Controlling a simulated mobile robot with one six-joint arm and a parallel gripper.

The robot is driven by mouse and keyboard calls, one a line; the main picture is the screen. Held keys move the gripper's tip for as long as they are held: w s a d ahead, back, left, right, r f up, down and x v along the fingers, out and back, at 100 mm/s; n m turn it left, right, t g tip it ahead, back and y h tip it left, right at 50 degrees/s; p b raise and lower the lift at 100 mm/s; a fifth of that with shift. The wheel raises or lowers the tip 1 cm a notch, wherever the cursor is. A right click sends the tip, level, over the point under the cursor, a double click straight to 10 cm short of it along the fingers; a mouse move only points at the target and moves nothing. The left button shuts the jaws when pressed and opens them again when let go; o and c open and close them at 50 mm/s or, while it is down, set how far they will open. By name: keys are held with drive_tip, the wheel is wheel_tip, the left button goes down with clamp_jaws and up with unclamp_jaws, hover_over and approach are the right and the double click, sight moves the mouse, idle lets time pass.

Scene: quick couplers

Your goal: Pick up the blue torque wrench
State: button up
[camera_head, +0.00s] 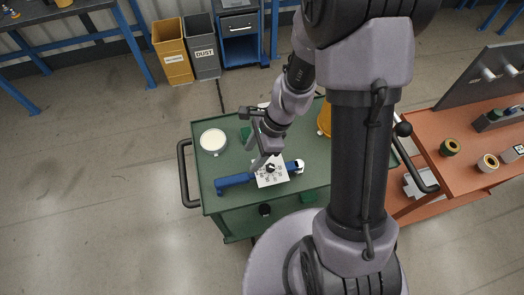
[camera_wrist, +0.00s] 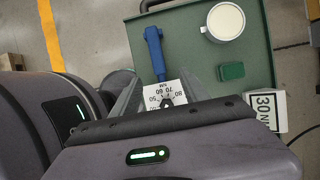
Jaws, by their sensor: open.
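The blue torque wrench (camera_head: 235,180) lies across the green cart top, with its handle to the left and its head to the right. A white dial plate (camera_head: 271,173) with numbers and a dark pointer sits at its middle. In the wrist view, the wrench's blue handle (camera_wrist: 154,50) points away from me, and the dial plate (camera_wrist: 163,92) shows between the fingers. The rest of the wrench is hidden by my gripper body. My gripper (camera_head: 265,160) is open and empty over the dial plate; the exact height gap is hard to tell.
A white-topped round container (camera_head: 213,141) and a green block (camera_wrist: 231,71) stand near the wrench on the cart (camera_head: 208,185). A card marked 30 NM (camera_wrist: 266,108) lies to the right in the wrist view. An orange bench (camera_head: 445,185) stands right; bins (camera_head: 172,55) stand behind.

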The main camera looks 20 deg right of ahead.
sight(239, 177)
drive_tip(key=b+x, duration=0.2)
drive_tip(key=x, duration=0.2)
drive_tip(key=b+x, duration=0.2)
drive_tip(key=x, duration=0.3)
drive_tip(key=b+x, duration=0.2)
drive_tip(key=x, duration=0.2)
drive_tip(key=shift+s+a+f+b, duration=0.25)
drive_tip(key=shift+a+f+b, duration=0.05)
drive_tip(key=shift+b, duration=0.1)
drive_tip(key=shift+r, duration=0.15)
clamp_jaws()
